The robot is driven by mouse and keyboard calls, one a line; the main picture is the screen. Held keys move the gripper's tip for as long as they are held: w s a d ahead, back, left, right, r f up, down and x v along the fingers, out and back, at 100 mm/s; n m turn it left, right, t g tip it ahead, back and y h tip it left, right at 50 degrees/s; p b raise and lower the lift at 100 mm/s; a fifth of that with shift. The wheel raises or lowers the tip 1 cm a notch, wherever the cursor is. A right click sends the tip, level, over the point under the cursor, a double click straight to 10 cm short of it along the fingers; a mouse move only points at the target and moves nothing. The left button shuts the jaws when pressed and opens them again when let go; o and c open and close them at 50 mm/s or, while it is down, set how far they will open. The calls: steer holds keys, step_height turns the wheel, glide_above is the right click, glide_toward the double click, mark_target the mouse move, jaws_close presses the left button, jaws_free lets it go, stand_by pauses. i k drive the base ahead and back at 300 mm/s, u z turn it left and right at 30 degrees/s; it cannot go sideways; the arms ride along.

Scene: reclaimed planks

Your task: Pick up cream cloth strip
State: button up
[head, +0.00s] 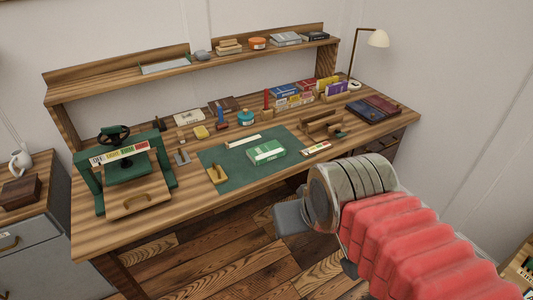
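A narrow cream strip (243,141) lies flat near the back of the dark green mat (216,152) on the wooden workbench; it looks like the cream cloth strip, but its material is too small to make out. It lies behind the green and white box, with nothing on it. My gripper (290,218) shows only in part as a grey block at the end of my red-sleeved arm, in front of the bench's front edge. It is well apart from the strip. Its fingertips cannot be made out, so its opening is unclear.
A green and white box (266,152) and a wooden-handled tool (217,174) are on the mat. A green press (124,172) stands at left. A wooden rack (321,126) and a small multicoloured card (316,149) are right of the strip. A raised shelf (200,66) spans the back.

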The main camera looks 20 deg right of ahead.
mark_target(228, 145)
steer(key=u, duration=0.25)
steer(key=i, duration=1.05)
steer(key=u, duration=0.6)
steer(key=i, duration=0.4)
steer(key=u, duration=0.2)
